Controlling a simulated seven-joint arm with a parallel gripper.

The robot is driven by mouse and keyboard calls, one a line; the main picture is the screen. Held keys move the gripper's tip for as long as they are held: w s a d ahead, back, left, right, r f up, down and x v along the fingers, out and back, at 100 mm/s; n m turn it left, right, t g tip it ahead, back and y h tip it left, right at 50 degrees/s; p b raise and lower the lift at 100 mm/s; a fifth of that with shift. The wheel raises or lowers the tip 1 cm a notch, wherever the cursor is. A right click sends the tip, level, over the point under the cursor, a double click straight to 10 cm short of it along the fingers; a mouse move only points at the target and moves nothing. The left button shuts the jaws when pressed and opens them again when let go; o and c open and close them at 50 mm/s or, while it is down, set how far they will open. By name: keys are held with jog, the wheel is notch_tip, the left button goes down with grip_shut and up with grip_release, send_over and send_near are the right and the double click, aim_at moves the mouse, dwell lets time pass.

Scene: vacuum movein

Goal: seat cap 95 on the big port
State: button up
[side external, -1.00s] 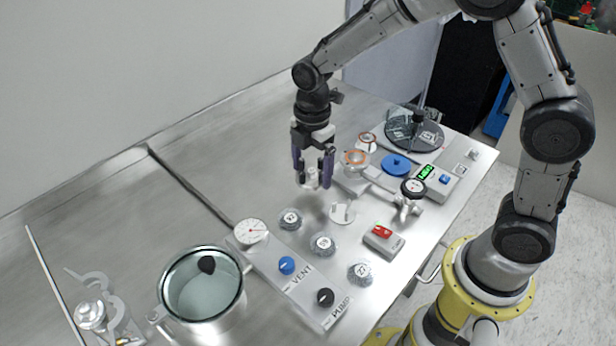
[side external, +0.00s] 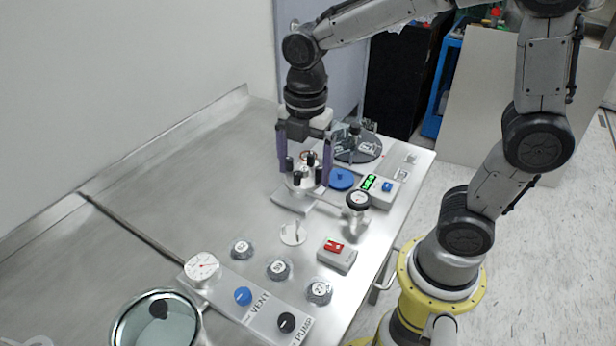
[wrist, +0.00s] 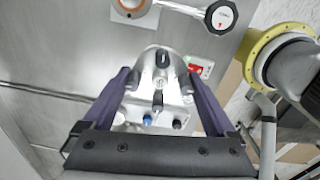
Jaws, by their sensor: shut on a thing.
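My gripper (side external: 305,170) has its two purple fingers shut on the sides of a pale round cap (side external: 301,184) with several upright black knobs. In the wrist view the cap (wrist: 147,75) sits between the fingertips, with dark knobs on it. No number is readable on it.
A black gauge (side external: 358,200), a blue disc (side external: 341,179) and a green-display box (side external: 378,185) stand to the right. Several numbered round pieces (side external: 279,268), a red-switch box (side external: 337,255) and the vent/pump panel (side external: 260,302) lie in front.

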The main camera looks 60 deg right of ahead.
jog(key=w+d+m, duration=0.1)
jog(key=w+d, duration=0.6)
jog(key=d, duration=0.1)
jog(key=shift+s+d+f, duration=0.1)
jog(key=shift+s+f, duration=0.05)
jog(key=shift+f, duration=3.3)
jog(key=shift+f, duration=0.6)
jog(key=o, duration=1.1)
jog(key=shift+o, duration=0.2)
notch_tip(320, 180, up, 14)
